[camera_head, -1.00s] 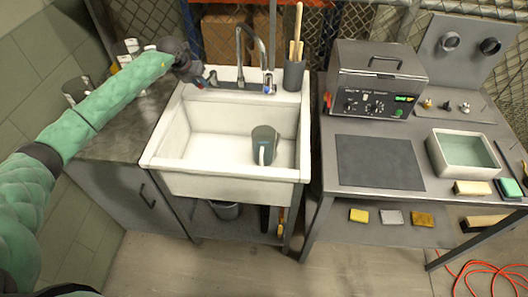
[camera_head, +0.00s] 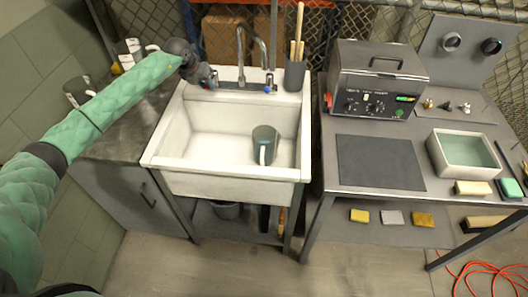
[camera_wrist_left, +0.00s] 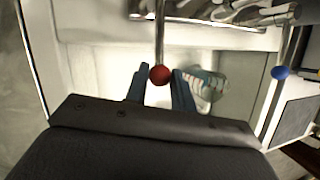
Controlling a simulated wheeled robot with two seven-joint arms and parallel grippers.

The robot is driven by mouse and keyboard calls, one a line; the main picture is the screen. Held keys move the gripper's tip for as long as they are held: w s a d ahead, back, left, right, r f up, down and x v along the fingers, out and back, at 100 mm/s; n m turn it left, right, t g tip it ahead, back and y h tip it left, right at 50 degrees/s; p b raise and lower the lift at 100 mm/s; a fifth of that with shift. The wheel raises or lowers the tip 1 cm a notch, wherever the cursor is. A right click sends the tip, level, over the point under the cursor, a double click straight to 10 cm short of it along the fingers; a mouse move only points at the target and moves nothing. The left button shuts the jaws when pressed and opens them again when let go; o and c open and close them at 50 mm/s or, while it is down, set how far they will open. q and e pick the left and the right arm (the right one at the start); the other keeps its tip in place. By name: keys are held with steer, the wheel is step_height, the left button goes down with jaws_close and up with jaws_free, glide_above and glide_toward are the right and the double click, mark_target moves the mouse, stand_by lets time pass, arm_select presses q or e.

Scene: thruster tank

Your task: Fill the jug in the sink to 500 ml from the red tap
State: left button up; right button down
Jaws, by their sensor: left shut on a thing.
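The jug (camera_head: 264,146), grey with a light handle, stands upright in the white sink (camera_head: 158,150), right of the middle. In the left wrist view the jug (camera_wrist_left: 209,84) shows pale stripes; its water level cannot be read. My left gripper (camera_head: 210,80) is at the back left of the sink, by the taps. The left wrist view shows its fingers (camera_wrist_left: 160,88) either side of the red tap's round knob (camera_wrist_left: 160,75), shut on it. The blue tap (camera_head: 268,88) is to the right. A curved metal spout (camera_head: 240,45) rises between the taps. My right gripper is not in view.
A dark holder (camera_head: 295,75) with wooden-handled tools stands at the sink's back right corner. Cups (camera_head: 130,50) stand on the left counter under my arm. A bench on the right carries a metal heater box (camera_head: 375,75) and a tray (camera_head: 432,160).

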arm_select(q)
steer(key=shift+s+f, duration=0.1)
steer(key=shift+f, duration=0.15)
steer(key=a+b, duration=0.1)
steer(key=a, duration=0.1)
steer(key=w+a+b, duration=0.1)
steer(key=a, duration=0.1)
steer(key=shift+w+a+r, duration=0.15)
steer(key=shift+w, duration=0.05)
steer(key=shift+r, duration=0.1)
stand_by(1.1)
stand_by(0.3)
steer(key=d, duration=0.2)
steer(key=s+d, duration=0.1)
steer(key=d, duration=0.1)
steer(key=shift+d, duration=0.25)
steer(key=shift+s, duration=0.1)
steer(key=shift+d+f, duration=0.15)
steer(key=shift+f, duration=0.05)
stand_by(0.4)
